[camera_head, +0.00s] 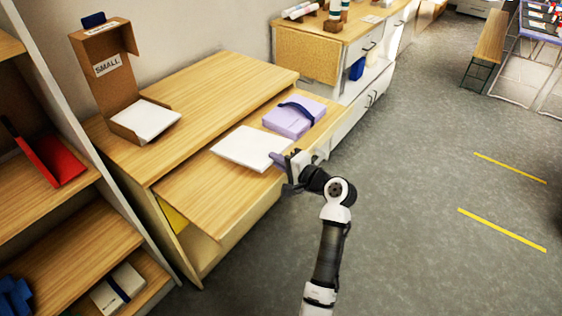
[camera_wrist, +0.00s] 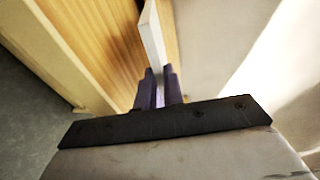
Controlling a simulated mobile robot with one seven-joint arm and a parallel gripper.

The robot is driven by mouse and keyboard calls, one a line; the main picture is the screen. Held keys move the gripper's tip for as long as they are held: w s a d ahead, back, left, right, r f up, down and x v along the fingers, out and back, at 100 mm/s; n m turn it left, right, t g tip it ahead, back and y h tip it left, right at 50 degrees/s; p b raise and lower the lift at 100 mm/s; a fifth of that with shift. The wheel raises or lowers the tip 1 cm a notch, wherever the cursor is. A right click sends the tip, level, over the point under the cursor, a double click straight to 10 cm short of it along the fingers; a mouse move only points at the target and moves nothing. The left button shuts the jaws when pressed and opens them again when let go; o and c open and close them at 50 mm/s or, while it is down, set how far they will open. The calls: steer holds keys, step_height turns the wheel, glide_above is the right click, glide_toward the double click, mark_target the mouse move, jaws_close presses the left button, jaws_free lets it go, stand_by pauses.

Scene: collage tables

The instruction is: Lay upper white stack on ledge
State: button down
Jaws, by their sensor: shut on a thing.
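A flat white stack (camera_head: 250,148) is at the pull-out wooden ledge (camera_head: 200,200) of the desk. My gripper (camera_head: 283,160) is shut on its right edge. In the wrist view the stack (camera_wrist: 152,35) shows edge-on between the dark fingers (camera_wrist: 158,88). The stack looks about level; I cannot tell whether it rests on the ledge or hangs just above it. Another white stack (camera_head: 146,119) lies in the open cardboard box marked SMALL (camera_head: 103,65) on the upper desk top (camera_head: 205,95).
A lilac stack with a dark band (camera_head: 295,116) lies right behind the held stack. The front left of the ledge is bare. A shelf unit with a red tray (camera_head: 52,160) and a banded white stack (camera_head: 118,288) stands at left. A cabinet (camera_head: 310,50) stands behind.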

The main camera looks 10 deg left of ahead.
steer(key=shift+w+a+f+b, duration=0.15)
steer(key=shift+a+f+b, duration=0.4)
steer(key=shift+f, duration=0.1)
steer(key=shift+w+a+f+b, duration=0.15)
steer(key=shift+a+f+b, duration=0.25)
steer(key=shift+f, duration=0.3)
steer(key=shift+w+a+f+b, duration=0.2)
steer(key=shift+a+f+b, duration=0.2)
steer(key=shift+f, duration=0.3)
steer(key=shift+w+a+f+b, duration=0.15)
steer(key=shift+a+f+b, duration=0.15)
steer(key=shift+f+b, duration=0.3)
steer(key=shift+f, duration=0.1)
steer(key=c, duration=1.4)
jaws_free()
steer(key=shift+c, duration=0.2)
steer(key=shift+o, duration=0.5)
steer(key=shift+s+f, duration=0.1)
steer(key=shift+f, duration=0.15)
